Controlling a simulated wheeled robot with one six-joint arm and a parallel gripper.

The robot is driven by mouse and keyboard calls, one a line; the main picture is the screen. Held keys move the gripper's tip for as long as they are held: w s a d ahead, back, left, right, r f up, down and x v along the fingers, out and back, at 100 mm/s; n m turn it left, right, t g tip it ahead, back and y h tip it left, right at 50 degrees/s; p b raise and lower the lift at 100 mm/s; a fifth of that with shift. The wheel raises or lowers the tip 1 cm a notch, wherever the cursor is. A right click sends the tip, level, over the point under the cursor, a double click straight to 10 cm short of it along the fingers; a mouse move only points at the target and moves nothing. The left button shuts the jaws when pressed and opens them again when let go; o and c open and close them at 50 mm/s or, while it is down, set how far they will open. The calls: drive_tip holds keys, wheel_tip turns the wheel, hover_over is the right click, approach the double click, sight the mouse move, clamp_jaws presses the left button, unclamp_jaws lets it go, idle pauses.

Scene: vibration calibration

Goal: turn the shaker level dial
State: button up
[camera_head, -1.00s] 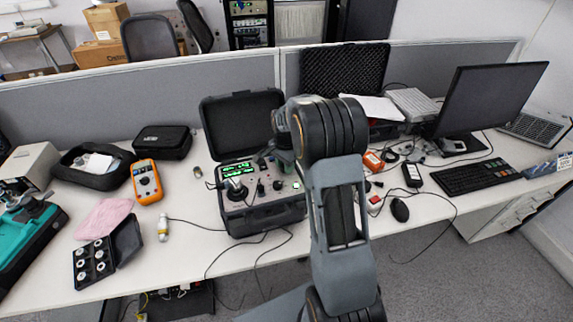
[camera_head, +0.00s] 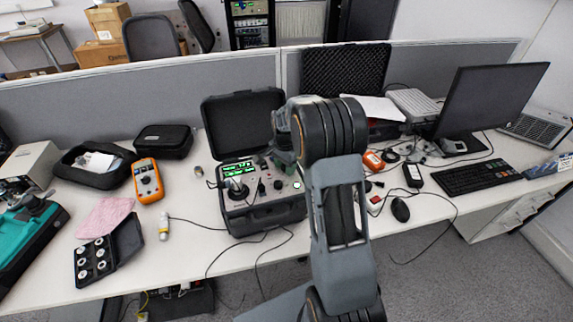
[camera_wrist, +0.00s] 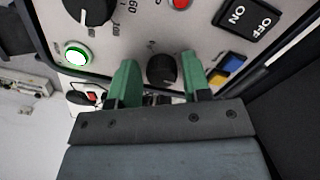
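The shaker control unit is an open black case (camera_head: 265,218) with a light panel, green displays and several knobs, in the middle of the table in the head view. In the wrist view, my gripper (camera_wrist: 159,62) has its two green fingers spread. A small black knob (camera_wrist: 162,71) sits between the fingers, with a gap on each side. A larger black dial (camera_wrist: 90,10) with printed numbers is at the top left, partly cut off. I cannot tell which one is the level dial. In the head view my arm hides part of the panel.
A lit green button (camera_wrist: 76,54), a red button (camera_wrist: 180,3) and an ON/OFF switch (camera_wrist: 248,18) are near the fingers. The case lid (camera_head: 243,120) stands open behind the panel. An orange multimeter (camera_head: 148,181) lies to the left and a mouse (camera_head: 400,210) to the right.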

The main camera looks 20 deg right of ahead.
drive_tip(key=shift+o, duration=1.1)
drive_tip(key=shift+d, duration=0.2)
drive_tip(key=shift+r, duration=0.1)
drive_tip(key=shift+w+r, duration=0.1)
drive_tip(key=shift+r, duration=0.05)
wheel_tip(320, 180, up, 13)
drive_tip(key=shift+r+b, duration=0.2)
drive_tip(key=shift+b, duration=0.1)
